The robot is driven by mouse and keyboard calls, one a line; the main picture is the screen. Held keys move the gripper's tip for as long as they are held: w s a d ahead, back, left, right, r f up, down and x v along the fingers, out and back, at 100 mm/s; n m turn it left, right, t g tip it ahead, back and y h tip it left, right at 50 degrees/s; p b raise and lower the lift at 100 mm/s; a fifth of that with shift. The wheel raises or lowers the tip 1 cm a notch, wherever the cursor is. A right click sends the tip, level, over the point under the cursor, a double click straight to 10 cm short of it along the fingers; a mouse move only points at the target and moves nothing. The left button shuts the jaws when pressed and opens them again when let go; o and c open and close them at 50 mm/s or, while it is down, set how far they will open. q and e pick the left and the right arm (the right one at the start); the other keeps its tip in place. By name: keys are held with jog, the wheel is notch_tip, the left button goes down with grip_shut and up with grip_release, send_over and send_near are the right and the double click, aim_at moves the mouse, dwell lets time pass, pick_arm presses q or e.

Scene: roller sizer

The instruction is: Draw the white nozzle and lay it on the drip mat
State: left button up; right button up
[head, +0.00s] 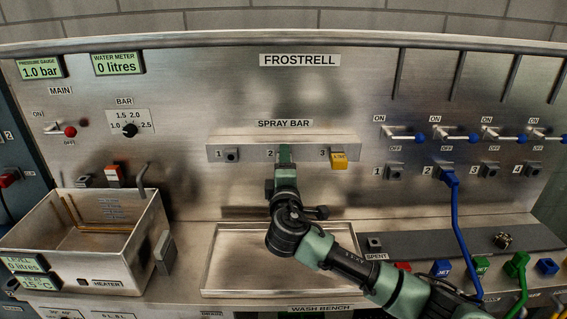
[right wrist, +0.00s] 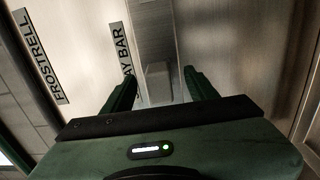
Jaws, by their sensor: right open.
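My right gripper (head: 285,152) is at position 2 of the spray bar (head: 245,153) and hides that position in the head view. In the right wrist view my right gripper (right wrist: 162,88) is open, with a pale grey-white block (right wrist: 158,80) between its fingers; this looks like the white nozzle, with a gap to the right finger. The white nozzle does not show in the head view. A flat dark grey strip (head: 430,244) on the bench at right may be the drip mat; I cannot tell for sure. My left gripper is not in view.
A yellow nozzle (head: 339,161) sits at position 3; position 1 (head: 232,155) shows a dark socket. An empty shallow tray (head: 232,262) lies below the bar. A metal heater tank (head: 100,262) stands at left.

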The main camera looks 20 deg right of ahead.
dwell(0.8)
grip_shut()
dwell(1.1)
jog(key=shift+s, duration=0.15)
jog(key=shift+p+v, duration=0.8)
jog(key=shift+v, duration=2.05)
